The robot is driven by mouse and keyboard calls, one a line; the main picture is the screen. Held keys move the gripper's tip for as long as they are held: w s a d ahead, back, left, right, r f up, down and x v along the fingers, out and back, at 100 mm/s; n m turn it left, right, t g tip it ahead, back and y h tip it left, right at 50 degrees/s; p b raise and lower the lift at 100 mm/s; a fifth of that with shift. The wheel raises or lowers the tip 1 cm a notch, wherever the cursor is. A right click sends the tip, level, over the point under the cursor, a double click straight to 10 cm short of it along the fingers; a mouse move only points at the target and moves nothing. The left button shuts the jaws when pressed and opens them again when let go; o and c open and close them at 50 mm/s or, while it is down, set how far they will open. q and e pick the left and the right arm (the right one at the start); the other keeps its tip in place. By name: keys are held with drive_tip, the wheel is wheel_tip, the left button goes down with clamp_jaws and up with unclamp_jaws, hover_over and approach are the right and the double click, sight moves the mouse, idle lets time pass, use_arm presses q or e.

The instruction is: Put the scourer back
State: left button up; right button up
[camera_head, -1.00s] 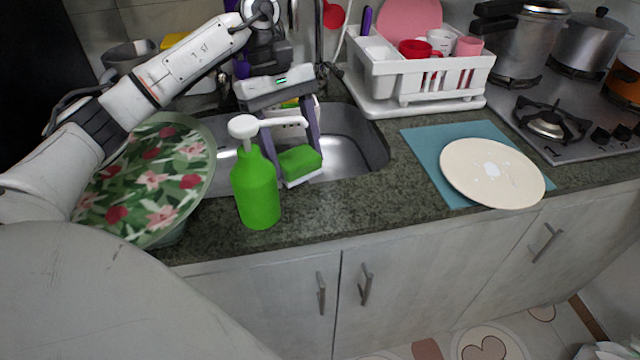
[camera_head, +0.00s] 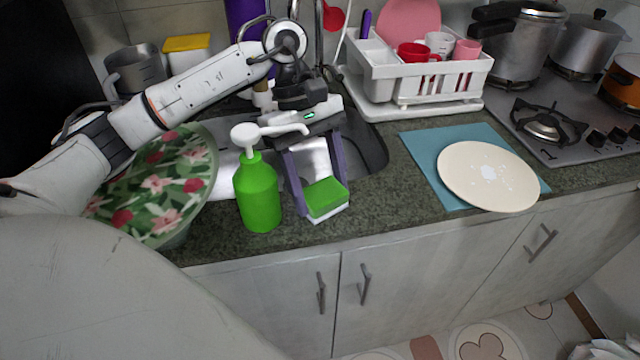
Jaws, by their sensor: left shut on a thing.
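The scourer (camera_head: 327,199), green on top with a white underside, is at the counter's front strip, just in front of the sink. My left gripper (camera_head: 323,190) points down from above and is shut on it, one finger on each side. I cannot tell whether the scourer touches the counter. A green soap dispenser bottle (camera_head: 258,196) with a white pump stands just left of the scourer, its spout reaching toward the gripper. My right gripper is not in view.
The sink (camera_head: 366,150) lies behind the scourer. A floral plate (camera_head: 165,185) is at the left. A white dish rack (camera_head: 425,83) stands behind. A cream plate (camera_head: 488,177) on a blue mat (camera_head: 424,152) is at the right. Counter right of the scourer is clear.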

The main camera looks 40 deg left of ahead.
use_arm(q)
drive_tip(key=shift+f, duration=0.25)
drive_tip(key=o, duration=1)
drive_tip(key=shift+r, duration=0.15)
drive_tip(key=shift+r, duration=0.3)
drive_tip(key=v, duration=1.1)
drive_tip(key=shift+a+r, duration=0.2)
drive_tip(key=shift+r, duration=0.15)
drive_tip(key=shift+w, duration=0.1)
